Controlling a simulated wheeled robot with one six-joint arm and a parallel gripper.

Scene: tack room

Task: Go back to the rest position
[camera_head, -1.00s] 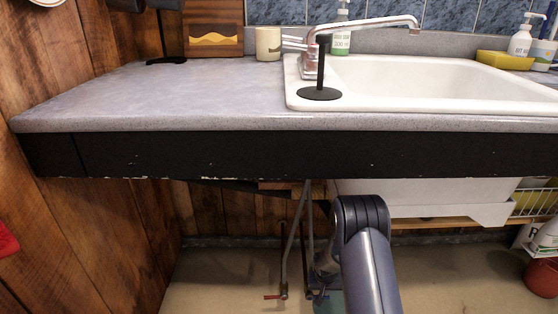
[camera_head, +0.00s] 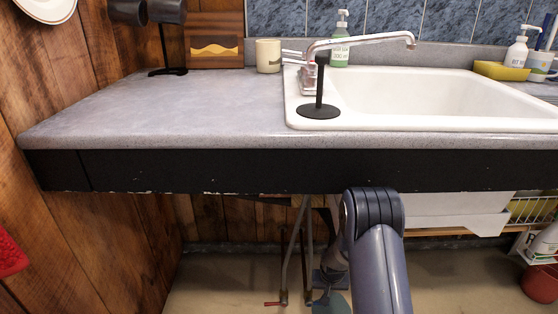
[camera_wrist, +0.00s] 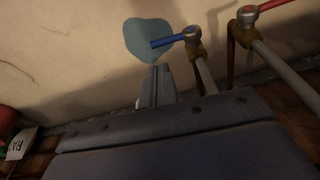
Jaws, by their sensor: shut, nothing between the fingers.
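My gripper (camera_wrist: 156,86) shows in the wrist view with its two fingers together and nothing between them. It points toward the floor area under the counter, close to a pipe valve with a blue handle (camera_wrist: 175,40). A flat teal patch (camera_wrist: 148,38) lies beyond the fingertips; it also shows low in the head view (camera_head: 338,303). In the head view my arm is below the counter's front edge, and its own link hides most of the gripper.
Pipes with a red-handled valve (camera_head: 272,303) stand left of my arm. A red bucket (camera_head: 540,280) is at right.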

